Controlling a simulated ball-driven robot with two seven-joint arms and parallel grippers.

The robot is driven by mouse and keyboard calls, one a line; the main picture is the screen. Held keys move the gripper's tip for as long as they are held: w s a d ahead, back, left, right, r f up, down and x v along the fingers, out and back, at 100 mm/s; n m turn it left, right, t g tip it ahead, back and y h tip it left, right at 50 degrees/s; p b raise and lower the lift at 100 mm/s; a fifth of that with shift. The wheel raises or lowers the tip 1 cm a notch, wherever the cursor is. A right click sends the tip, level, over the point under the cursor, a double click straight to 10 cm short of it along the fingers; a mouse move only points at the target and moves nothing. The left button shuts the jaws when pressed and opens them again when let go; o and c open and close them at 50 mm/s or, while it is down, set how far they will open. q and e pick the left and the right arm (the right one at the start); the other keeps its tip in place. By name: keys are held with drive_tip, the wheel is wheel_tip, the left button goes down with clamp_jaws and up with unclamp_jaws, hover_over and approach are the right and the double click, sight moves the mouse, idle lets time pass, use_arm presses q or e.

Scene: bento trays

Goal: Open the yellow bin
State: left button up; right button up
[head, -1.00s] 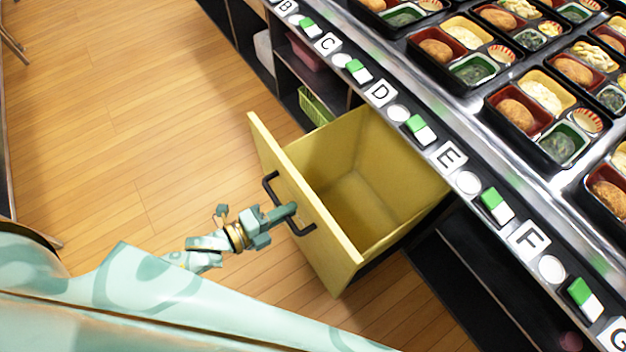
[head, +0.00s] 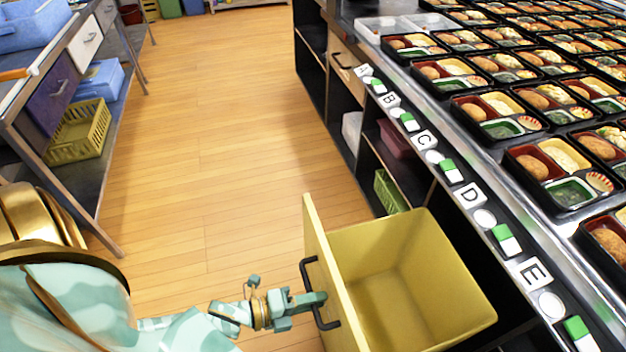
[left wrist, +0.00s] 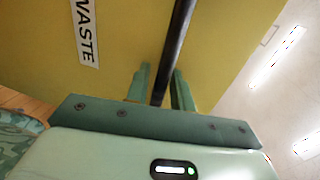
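The yellow bin (head: 408,292) is a drawer-like box pulled out from under the counter, and its empty inside shows in the head view. Its front panel carries a black bar handle (head: 311,277). My left gripper (head: 318,299) is at the handle from the left. In the left wrist view the two green fingers (left wrist: 160,85) stand on either side of the black handle (left wrist: 175,50), close to it. A white label reading "WASTE" (left wrist: 84,30) is on the yellow front. My right gripper is not in view.
The counter (head: 455,190) with lettered labels and several bento trays (head: 545,165) runs along the right. A bench with a yellow-green basket (head: 80,133) stands at the left. The wooden floor (head: 230,130) between them is clear.

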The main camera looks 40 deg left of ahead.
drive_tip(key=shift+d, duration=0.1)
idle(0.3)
